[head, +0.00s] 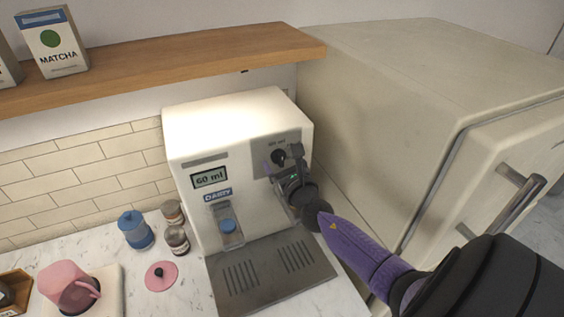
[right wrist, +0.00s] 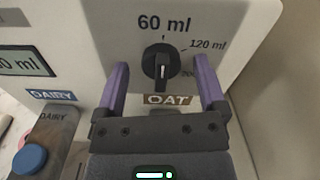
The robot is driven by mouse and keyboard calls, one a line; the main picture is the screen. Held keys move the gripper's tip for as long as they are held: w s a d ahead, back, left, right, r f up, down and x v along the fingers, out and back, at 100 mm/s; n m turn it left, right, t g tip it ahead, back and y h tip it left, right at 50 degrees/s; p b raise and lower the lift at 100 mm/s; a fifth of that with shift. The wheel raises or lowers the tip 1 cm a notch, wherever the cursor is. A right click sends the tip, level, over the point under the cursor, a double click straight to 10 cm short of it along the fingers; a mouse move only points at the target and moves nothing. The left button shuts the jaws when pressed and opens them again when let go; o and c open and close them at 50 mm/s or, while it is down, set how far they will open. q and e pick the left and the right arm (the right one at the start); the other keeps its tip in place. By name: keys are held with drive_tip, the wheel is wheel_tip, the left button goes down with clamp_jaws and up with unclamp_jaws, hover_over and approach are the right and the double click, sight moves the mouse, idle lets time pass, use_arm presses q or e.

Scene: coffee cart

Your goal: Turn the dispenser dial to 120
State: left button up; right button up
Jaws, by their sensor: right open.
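The white dispenser (head: 240,130) stands on the counter, and its small display (head: 210,178) reads 60 ml. Its black dial (right wrist: 158,66) is on the front panel above the OAT label (right wrist: 167,99). The dial's white mark points up toward the 60 ml print (right wrist: 163,24). The 120 ml print (right wrist: 207,45) is to the upper right of the dial. My right gripper (right wrist: 160,72) is open, with one purple finger on each side of the dial and visible gaps between. In the head view my right gripper (head: 284,166) is at the dial and partly covers that side. My left gripper is not in view.
A cream fridge (head: 385,110) stands close to the right of the dispenser. A wooden shelf (head: 160,65) runs above on the left.

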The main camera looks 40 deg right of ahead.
drive_tip(key=shift+c, duration=0.7)
clamp_jaws()
drive_tip(key=shift+m, duration=0.4)
drive_tip(key=m+b, duration=0.1)
drive_tip(key=m, duration=0.4)
drive_tip(key=m+b, duration=0.1)
drive_tip(key=m, duration=0.4)
drive_tip(key=shift+d+m, duration=0.1)
drive_tip(key=shift+m, duration=0.3)
